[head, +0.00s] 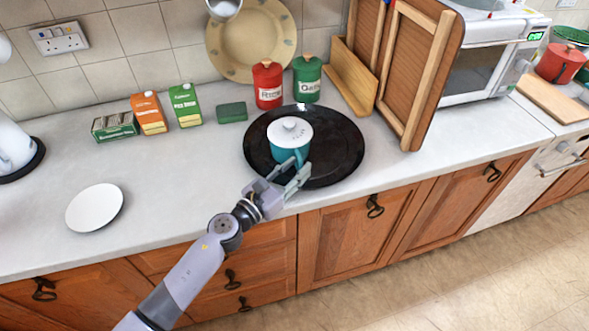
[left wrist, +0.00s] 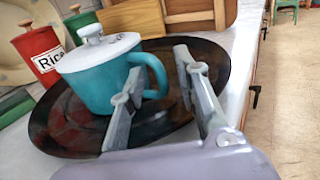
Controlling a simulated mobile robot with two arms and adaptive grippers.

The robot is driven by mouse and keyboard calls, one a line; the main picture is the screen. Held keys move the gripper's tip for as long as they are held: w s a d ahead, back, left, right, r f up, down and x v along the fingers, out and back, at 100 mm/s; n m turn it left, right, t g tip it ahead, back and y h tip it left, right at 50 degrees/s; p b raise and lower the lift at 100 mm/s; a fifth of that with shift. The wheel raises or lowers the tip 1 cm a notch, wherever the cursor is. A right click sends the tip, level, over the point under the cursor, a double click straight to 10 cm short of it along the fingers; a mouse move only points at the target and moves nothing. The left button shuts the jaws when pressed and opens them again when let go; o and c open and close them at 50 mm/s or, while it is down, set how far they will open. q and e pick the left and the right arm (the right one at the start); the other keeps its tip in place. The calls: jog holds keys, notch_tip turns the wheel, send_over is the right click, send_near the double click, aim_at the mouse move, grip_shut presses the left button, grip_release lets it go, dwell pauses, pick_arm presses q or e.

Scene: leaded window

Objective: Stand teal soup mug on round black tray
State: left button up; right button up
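The teal soup mug (head: 287,158) stands upright on the round black tray (head: 343,148), with a white knobbed lid on top. In the left wrist view the mug (left wrist: 98,88) shows its handle toward my left gripper, and the tray (left wrist: 212,62) lies under it. My left gripper (head: 293,172) is at the tray's front edge, beside the handle. In the left wrist view its fingers (left wrist: 167,68) are spread, with tray showing between them. One finger overlaps the handle and partly hides it; I cannot tell whether they touch. My right gripper is not in view.
Red (head: 268,86) and green (head: 307,80) canisters stand behind the tray. A green sponge (head: 232,112) and cartons (head: 149,113) are to the left. A white plate (head: 94,207) lies at the front left. Wooden boards (head: 418,75) lean at the right. Counter between plate and tray is clear.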

pick_arm(q)
jog(key=shift+r, duration=0.2)
jog(key=b+v, duration=0.1)
jog(key=v, duration=0.4)
jog(key=b+v, duration=0.1)
jog(key=v, duration=0.4)
jog(key=shift+s+a+f, duration=0.2)
jog(key=shift+s+a, duration=0.05)
jog(key=shift+s, duration=0.05)
jog(key=shift+s+a+r, duration=0.2)
jog(key=shift+s+a, duration=0.2)
jog(key=shift+s, duration=0.1)
jog(key=shift+f, duration=0.1)
